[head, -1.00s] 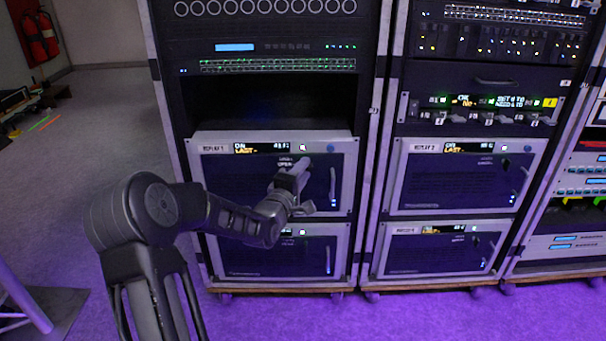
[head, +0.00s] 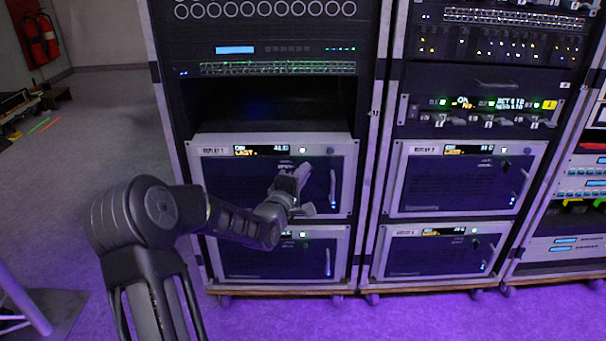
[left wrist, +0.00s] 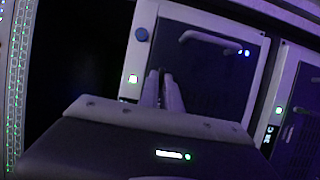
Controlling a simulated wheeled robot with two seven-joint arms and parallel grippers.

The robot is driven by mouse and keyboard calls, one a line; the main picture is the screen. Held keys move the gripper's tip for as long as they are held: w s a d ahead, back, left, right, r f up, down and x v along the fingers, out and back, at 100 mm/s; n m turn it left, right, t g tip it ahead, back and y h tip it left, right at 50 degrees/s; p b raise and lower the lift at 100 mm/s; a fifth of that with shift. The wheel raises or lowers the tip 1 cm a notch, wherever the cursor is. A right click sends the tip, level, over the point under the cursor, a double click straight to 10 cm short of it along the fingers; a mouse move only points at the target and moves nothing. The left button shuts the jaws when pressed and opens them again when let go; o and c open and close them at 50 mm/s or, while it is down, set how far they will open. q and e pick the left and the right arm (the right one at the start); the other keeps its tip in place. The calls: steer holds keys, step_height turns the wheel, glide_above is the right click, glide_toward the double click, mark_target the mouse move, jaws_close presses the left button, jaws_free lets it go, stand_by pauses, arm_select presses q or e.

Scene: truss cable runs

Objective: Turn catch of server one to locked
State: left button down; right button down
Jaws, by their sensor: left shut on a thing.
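Server one (head: 235,185) is the dark-fronted, grey-framed unit labelled like "REPLAY 1" in the left rack. Its upright handle (head: 332,187) is at the right of its front, with a green light (head: 302,150) and a dark blue round button above. My left gripper (head: 300,172) is at the right part of this front, left of the handle. In the left wrist view its two fingers (left wrist: 163,75) are close together against the dark panel, shut on the catch. The catch is hidden by the fingers, so its angle cannot be read. My right gripper is not in view.
A similar unit (head: 328,235) sits directly below server one. The right rack holds matching units (head: 455,180) with their own handles. An empty dark bay (head: 270,105) is above server one. Open floor (head: 95,130) lies left of the racks.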

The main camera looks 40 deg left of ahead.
arm_select(q)
steer(key=shift+m, duration=0.3)
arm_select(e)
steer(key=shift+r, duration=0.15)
arm_select(q)
steer(key=shift+w+d+r+m+g+y+p, duration=0.15)
steer(key=shift+m+g+y+p, duration=0.75)
steer(key=shift+m+p, duration=1.5)
steer(key=shift+d+r+m+g+y+p, duration=0.1)
steer(key=shift+r+m+g+y+p, duration=0.2)
steer(key=shift+m+g+p, duration=1.55)
steer(key=shift+w+d+r+m+g+y+p, duration=0.1)
steer(key=shift+m+g+y+p, duration=0.55)
steer(key=shift+m+p, duration=2.3)
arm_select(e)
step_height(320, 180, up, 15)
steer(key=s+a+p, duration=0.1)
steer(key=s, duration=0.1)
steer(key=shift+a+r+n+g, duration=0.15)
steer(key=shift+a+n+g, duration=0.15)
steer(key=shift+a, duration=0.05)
arm_select(q)
steer(key=shift+n, duration=0.7)
steer(key=c, duration=1.6)
jaws_free()
steer(key=shift+f, duration=0.1)
steer(key=shift+o, duration=0.2)
